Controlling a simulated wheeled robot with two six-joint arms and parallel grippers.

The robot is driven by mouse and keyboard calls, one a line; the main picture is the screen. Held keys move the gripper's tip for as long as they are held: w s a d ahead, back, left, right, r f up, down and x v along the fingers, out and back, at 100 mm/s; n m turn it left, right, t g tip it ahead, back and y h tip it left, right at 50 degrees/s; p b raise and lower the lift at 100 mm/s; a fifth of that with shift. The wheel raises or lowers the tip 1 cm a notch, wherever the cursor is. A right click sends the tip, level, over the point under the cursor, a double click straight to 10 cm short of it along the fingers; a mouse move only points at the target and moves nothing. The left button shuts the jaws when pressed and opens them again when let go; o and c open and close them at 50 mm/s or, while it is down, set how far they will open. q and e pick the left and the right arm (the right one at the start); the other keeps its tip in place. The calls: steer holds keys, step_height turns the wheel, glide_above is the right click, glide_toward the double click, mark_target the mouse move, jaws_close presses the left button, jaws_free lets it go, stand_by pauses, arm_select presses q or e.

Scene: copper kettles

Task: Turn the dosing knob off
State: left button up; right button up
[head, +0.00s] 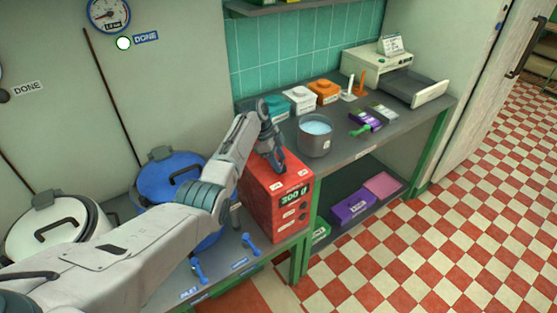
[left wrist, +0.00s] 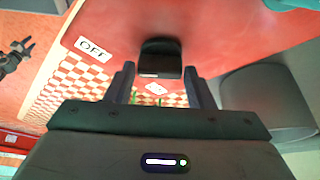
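The red dosing box (head: 262,214) stands on the counter, with a lit green display on its front. My left gripper (head: 281,168) points down at the box's top. In the left wrist view a black knob (left wrist: 160,58) sits on the red surface between the fingertips of my left gripper (left wrist: 159,72). The fingers are open, with a small gap on each side of the knob. A white OFF label (left wrist: 92,47) lies to the left of the knob, and a second small white label (left wrist: 155,88) is below it. My right gripper is not in the head view.
A grey pot (head: 314,140) of pale blue liquid stands just right of the box. Blue (head: 165,178) and white (head: 50,226) lidded kettles stand on the left. In the left wrist view a dark claw-like shape (left wrist: 14,58), perhaps my right gripper, shows at the left edge.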

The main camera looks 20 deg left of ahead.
arm_select(q)
steer(key=shift+o, duration=1.4)
steer(key=b+v, duration=0.3)
steer(key=v, duration=0.7)
steer(key=shift+a+r, duration=0.25)
steer(key=shift+r, duration=0.1)
steer(key=shift+s+f, duration=0.1)
